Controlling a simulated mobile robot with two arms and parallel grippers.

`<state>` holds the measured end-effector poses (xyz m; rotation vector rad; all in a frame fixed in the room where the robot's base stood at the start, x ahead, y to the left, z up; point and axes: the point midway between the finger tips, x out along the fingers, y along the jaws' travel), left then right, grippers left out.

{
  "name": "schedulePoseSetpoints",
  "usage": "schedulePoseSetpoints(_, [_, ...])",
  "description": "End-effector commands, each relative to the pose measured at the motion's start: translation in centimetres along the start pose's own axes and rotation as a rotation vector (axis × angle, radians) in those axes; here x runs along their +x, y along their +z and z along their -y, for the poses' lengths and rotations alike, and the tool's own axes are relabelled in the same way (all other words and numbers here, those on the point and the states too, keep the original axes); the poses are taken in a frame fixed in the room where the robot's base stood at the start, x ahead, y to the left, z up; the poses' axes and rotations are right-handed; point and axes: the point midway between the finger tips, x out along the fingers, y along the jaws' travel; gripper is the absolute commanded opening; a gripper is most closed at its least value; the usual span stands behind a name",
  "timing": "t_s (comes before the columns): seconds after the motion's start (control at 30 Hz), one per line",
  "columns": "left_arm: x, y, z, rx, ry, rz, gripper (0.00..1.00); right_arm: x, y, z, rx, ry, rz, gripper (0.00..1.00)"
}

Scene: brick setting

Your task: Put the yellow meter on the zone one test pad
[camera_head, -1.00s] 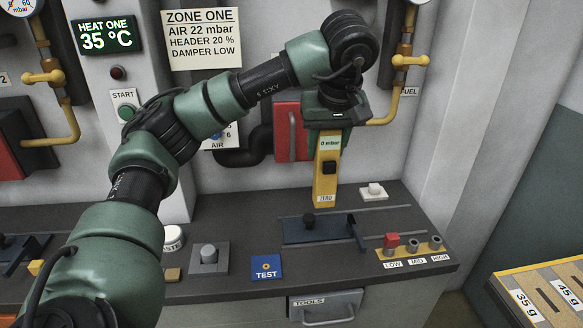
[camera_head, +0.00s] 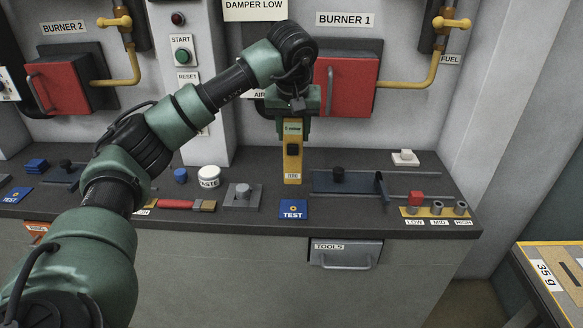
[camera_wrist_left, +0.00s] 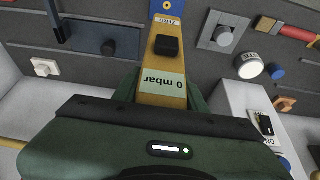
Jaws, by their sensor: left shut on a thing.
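The yellow meter (camera_head: 292,160) hangs upright in my left gripper (camera_head: 294,118), with its display reading 0 mbar and its ZERO label at the bottom. In the left wrist view the meter (camera_wrist_left: 160,65) runs away from the shut left gripper (camera_wrist_left: 158,105). The blue TEST pad (camera_head: 293,209) lies on the counter below Burner 1. In the head view the meter's lower end is just above and behind this pad; the exact gap is unclear. The pad's edge (camera_wrist_left: 170,5) shows beyond the meter in the wrist view. My right gripper is not in view.
A grey block with a knob (camera_head: 242,196) stands left of the pad, and a dark slide rail (camera_head: 350,183) lies to its right. A paste jar (camera_head: 209,177) and red-handled brush (camera_head: 180,204) are farther left. Another TEST pad (camera_head: 15,195) lies at far left.

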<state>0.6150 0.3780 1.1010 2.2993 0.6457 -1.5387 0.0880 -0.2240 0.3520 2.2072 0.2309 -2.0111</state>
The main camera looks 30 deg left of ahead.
Motion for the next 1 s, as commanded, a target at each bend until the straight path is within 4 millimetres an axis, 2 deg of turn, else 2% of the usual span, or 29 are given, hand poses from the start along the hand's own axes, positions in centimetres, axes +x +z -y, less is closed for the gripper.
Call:
schedulePoseSetpoints(0.1, [2.6,1.2,0.0,0.001,-0.001,0.003,0.00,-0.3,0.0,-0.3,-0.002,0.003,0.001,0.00])
schedulePoseSetpoints(0.2, [4.0,1.7,0.1,-0.001,0.000,0.001,0.00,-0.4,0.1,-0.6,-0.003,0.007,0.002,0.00])
schedulePoseSetpoints(0.47, [5.8,2.5,0.0,-0.001,0.000,0.001,0.00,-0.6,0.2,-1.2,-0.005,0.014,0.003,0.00])
schedulePoseSetpoints(0.67, [8.5,3.6,0.0,0.000,0.000,0.001,0.00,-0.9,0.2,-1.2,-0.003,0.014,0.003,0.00])
schedulePoseSetpoints(1.0, [9.0,3.8,0.0,-0.001,0.001,-0.001,0.00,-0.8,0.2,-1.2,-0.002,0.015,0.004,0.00])
